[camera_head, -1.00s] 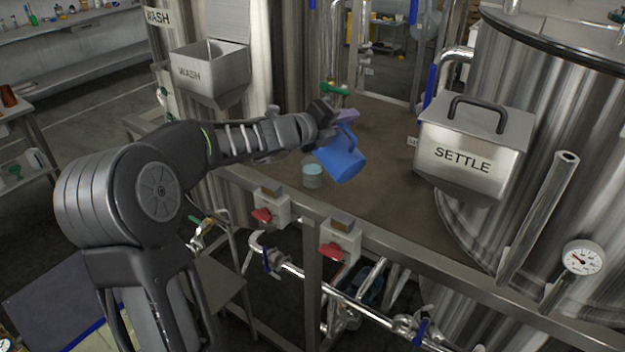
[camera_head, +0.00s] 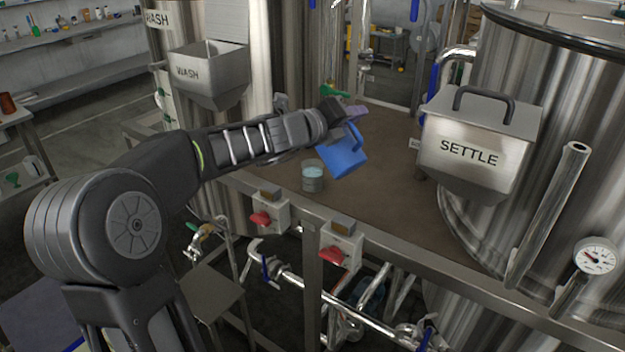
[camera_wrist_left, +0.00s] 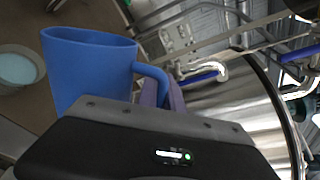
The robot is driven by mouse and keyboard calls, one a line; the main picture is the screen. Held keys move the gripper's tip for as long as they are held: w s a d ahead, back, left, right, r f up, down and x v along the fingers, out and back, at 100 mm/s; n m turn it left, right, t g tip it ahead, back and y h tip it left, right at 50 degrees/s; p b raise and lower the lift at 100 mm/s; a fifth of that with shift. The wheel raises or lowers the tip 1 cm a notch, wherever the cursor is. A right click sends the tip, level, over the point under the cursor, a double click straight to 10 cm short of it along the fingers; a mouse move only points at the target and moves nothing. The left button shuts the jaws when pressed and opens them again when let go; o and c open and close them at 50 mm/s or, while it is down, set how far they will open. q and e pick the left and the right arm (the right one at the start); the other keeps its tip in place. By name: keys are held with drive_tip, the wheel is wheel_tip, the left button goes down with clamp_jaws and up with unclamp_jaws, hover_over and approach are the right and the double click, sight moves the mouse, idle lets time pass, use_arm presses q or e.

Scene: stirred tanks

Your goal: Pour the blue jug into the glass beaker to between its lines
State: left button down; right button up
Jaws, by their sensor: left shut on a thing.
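The blue jug (camera_head: 343,155) is held in the air by its handle, tilted, a little right of and above the glass beaker. My left gripper (camera_head: 345,115) is shut on the jug's handle; the jug also shows in the left wrist view (camera_wrist_left: 88,68). The glass beaker (camera_head: 312,177) stands on the brown bench top (camera_head: 375,190) near its front edge and has pale blue liquid in it. It also shows in the left wrist view (camera_wrist_left: 16,68). I cannot make out its lines or where the level stands against them. My right gripper is not in view.
A metal hopper marked SETTLE (camera_head: 475,150) hangs at the right beside a big steel tank (camera_head: 560,90). A WASH hopper (camera_head: 208,75) is at the left. Red-handled switch boxes (camera_head: 268,215) sit on the bench's front rail. The bench right of the beaker is clear.

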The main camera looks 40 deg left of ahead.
use_arm(q)
drive_tip(key=shift+d+b, duration=0.1)
drive_tip(key=shift+b, duration=0.4)
drive_tip(key=shift+s+d+m+b, duration=0.1)
drive_tip(key=shift+d+m+b, duration=0.2)
drive_tip(key=shift+m+b, duration=0.8)
drive_tip(key=shift+d+r+m+t+y+b, duration=0.1)
drive_tip(key=shift+d+m+t+y+b, duration=0.4)
drive_tip(key=shift+b, duration=1.05)
drive_tip(key=shift+s+a+r+m, duration=0.1)
drive_tip(key=shift+a+r+m, duration=0.05)
drive_tip(key=shift+m, duration=0.15)
